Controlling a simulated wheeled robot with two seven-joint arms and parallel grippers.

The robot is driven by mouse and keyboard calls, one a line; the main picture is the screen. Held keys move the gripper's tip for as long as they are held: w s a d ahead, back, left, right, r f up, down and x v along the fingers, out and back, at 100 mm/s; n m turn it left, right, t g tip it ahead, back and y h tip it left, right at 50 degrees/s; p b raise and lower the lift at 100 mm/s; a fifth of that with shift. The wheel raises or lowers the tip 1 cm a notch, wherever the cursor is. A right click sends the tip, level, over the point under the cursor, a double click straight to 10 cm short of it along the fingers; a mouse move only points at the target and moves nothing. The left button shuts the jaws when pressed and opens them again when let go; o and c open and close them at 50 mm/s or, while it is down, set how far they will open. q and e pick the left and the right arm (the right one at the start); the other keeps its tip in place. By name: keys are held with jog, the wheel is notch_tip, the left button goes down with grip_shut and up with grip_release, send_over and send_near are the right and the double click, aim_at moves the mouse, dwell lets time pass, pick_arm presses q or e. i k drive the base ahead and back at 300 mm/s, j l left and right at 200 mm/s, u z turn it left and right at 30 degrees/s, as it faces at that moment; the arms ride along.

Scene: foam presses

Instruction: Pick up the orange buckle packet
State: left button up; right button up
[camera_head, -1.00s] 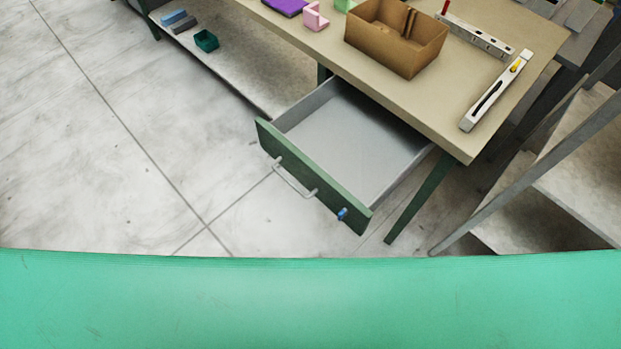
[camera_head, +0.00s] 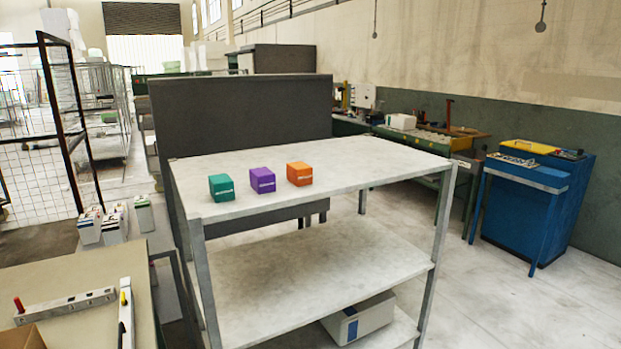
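The orange packet (camera_head: 300,174) is a small box with a pale label on its front. It stands on the top shelf of a grey rack (camera_head: 330,187), the rightmost of three boxes in a loose row. A purple box (camera_head: 263,181) stands to its left, and a teal box (camera_head: 221,187) stands further left. The boxes are apart from each other. Neither of my grippers is in view.
The rack's top is clear on the right. A white box (camera_head: 358,318) sits on its lowest shelf. A beige table (camera_head: 75,335) with levels is at the lower left. A dark panel (camera_head: 240,120) stands behind the rack. A blue cabinet (camera_head: 535,205) stands right, across open floor.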

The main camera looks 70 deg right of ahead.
aim_at(299, 173)
jog(key=z, duration=2.15)
